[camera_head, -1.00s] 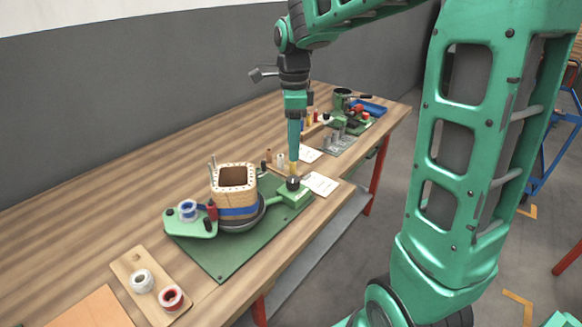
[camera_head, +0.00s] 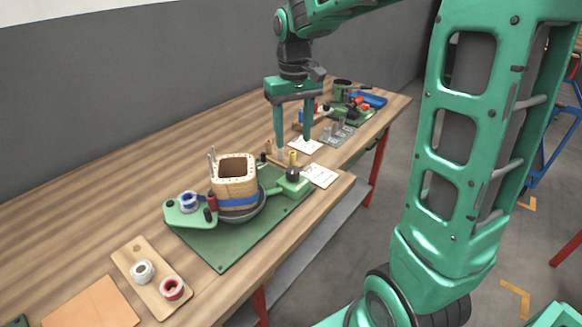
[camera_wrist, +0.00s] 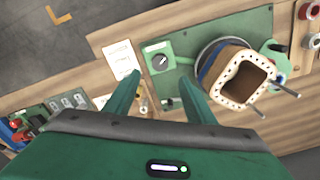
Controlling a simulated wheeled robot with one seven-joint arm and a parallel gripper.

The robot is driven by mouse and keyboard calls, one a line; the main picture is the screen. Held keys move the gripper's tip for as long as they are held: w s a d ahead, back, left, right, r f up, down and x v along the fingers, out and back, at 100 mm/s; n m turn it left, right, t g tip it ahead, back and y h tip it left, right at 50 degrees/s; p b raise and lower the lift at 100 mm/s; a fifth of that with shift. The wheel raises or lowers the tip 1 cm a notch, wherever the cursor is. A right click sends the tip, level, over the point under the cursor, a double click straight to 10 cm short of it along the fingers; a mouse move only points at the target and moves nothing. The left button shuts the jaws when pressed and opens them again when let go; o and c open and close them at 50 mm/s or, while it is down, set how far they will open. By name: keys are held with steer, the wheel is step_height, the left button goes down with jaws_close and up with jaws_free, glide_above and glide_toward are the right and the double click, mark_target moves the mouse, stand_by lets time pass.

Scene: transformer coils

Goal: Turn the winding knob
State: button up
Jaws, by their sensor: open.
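The winding fixture's green base plate (camera_head: 222,252) lies on the bench and carries a square wooden coil form (camera_head: 236,172) with a blue band. The black winding knob (camera_head: 293,174) sits on a small green box at the plate's right end. In the wrist view the knob (camera_wrist: 160,60) shows from above with a pale pointer line. My gripper (camera_head: 294,144) is open and empty, above and behind the knob, apart from it. In the wrist view its two fingers (camera_wrist: 155,85) lie below the knob in the picture, spread to either side.
Small upright posts (camera_head: 291,158) stand just behind the knob. White cards (camera_head: 320,175) lie to its right. A board with tape rolls (camera_head: 158,279) lies at front left. A blue tray (camera_head: 370,100) and another green fixture stand at the far end. The bench's left back is clear.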

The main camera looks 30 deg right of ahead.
mark_target(293, 170)
steer(key=shift+n, duration=0.6)
step_height(293, 170, down, 11)
steer(key=shift+r, duration=0.1)
steer(key=shift+c, duration=0.4)
